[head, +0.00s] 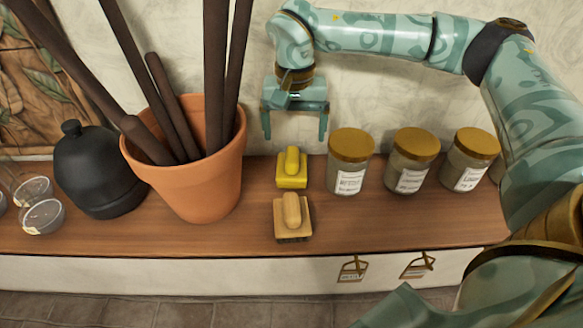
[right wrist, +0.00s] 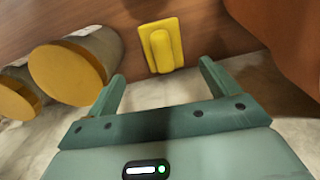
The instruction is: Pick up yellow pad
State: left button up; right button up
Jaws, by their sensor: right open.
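The yellow pad (head: 292,170) is a flat yellow block with a rounded yellow grip on top. It lies on the wooden shelf between the clay pot and the nearest jar. My right gripper (head: 296,136) is open and empty above and behind the pad, close to the wall, fingers pointing down. In the right wrist view the pad (right wrist: 160,46) shows beyond the two spread fingers (right wrist: 162,78), roughly between them and apart from them. My left gripper is not in view.
A tan pad with a wooden grip (head: 293,218) lies in front of the yellow pad. A clay pot (head: 200,190) holding dark rods stands left. Gold-lidded jars (head: 348,165) stand right. A black bottle (head: 98,170) and small glass vessels (head: 42,215) are far left.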

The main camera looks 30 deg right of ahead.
aim_at(292, 154)
notch_tip(292, 154, down, 5)
jog(key=shift+w+r+b, duration=0.1)
jog(key=shift+r+b, duration=0.1)
jog(key=shift+b, duration=0.1)
jog(key=f, duration=0.2)
jog(key=f+b, duration=0.1)
jog(key=f, duration=0.2)
jog(key=shift+w+a+f, duration=0.1)
jog(key=shift+a+f, duration=0.1)
jog(key=shift+f, duration=0.05)
jog(key=shift+r, duration=0.1)
jog(key=c, duration=1.1)
